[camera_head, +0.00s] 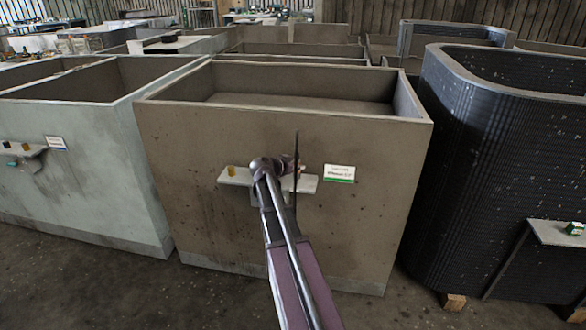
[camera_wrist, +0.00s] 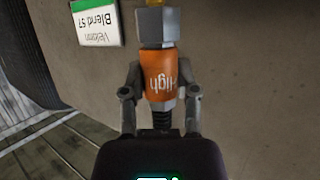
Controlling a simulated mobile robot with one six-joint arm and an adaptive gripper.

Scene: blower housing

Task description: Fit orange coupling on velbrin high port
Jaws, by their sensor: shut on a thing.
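An orange coupling (camera_wrist: 160,75) with the white word "High", upside down in the wrist view, sits between the two fingers of my gripper (camera_wrist: 161,91). The gripper is shut on it. A grey block (camera_wrist: 156,25) is right beyond the coupling in line with it; whether it is part of the coupling or of a port I cannot tell. A label (camera_wrist: 97,22) reading "Velbrin Blend 57" is on the brown wall to the left. In the head view my gripper (camera_head: 288,165) is at the brown tank's shelf (camera_head: 305,184), mostly hidden by my arm.
A small yellow fitting (camera_head: 231,170) stands on the left of the shelf. The brown tank (camera_head: 200,150) carries a white and green label (camera_head: 340,173). A pale tank (camera_head: 80,180) with its own fittings is at left, a black ribbed tank (camera_head: 490,180) at right. Bare floor lies in front.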

